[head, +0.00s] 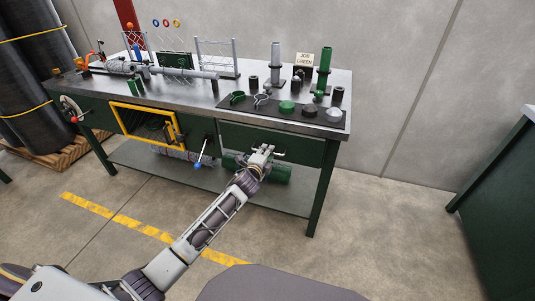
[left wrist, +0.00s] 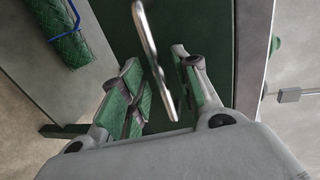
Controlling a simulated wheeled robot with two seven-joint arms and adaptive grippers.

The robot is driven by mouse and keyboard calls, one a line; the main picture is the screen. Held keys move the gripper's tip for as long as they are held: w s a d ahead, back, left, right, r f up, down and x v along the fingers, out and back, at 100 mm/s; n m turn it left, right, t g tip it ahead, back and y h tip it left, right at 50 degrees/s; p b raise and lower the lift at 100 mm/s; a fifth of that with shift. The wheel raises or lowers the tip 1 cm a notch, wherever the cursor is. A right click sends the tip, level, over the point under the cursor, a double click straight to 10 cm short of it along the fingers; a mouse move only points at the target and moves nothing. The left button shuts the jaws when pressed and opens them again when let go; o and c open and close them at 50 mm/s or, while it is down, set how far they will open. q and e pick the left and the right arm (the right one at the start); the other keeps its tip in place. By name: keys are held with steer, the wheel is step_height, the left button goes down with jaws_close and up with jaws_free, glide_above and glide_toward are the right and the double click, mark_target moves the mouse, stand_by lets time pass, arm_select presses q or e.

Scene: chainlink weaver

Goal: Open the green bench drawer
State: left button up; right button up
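The green drawer (head: 300,147) is at the right end of the workbench, under the top. Its front looks flush with the bench, so it appears closed. In the left wrist view its dark green front (left wrist: 225,30) fills the background. A metal bar handle (left wrist: 152,45) stands off the front and runs down between my fingers. My left gripper (head: 263,152) is at the drawer front in the head view. In the left wrist view the left gripper (left wrist: 165,95) is open, one finger on each side of the handle, with gaps showing. My right gripper is not in view.
The steel bench top (head: 200,93) carries fixtures, and a dark mat (head: 262,108) with green and grey parts. A yellow-framed opening (head: 122,118) and a blue-knobbed lever (head: 198,164) are left of the drawer. A green roll (head: 272,174) lies on the lower shelf. Floor in front is clear.

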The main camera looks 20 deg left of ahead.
arm_select(q)
steer(key=shift+w+f, duration=0.1)
steer(key=shift+w, duration=0.55)
jaws_close()
